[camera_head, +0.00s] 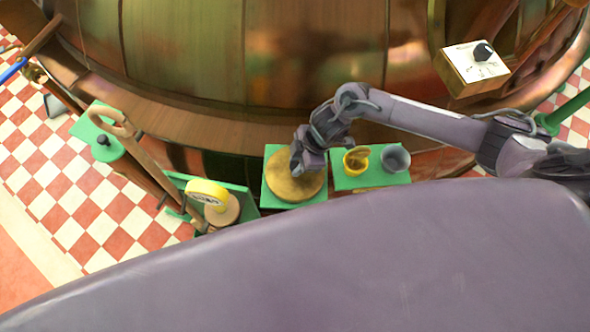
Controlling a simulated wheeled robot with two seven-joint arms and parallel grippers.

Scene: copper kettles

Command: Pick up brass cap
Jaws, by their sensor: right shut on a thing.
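The brass cap (308,187) looks like a wide, round, golden disc. It is at the green square stand (275,196) in front of the kettle. My right gripper (297,171) comes down over the cap's upper middle and is shut on it. The fingertips and the gripped part are small and partly hidden by the gripper itself. I cannot tell whether the cap is touching the stand or just above it. My left gripper is not in view.
A second green stand (345,182) holds a yellow cup (356,160) and a grey cup (395,158). The large copper kettle (200,60) stands close behind.

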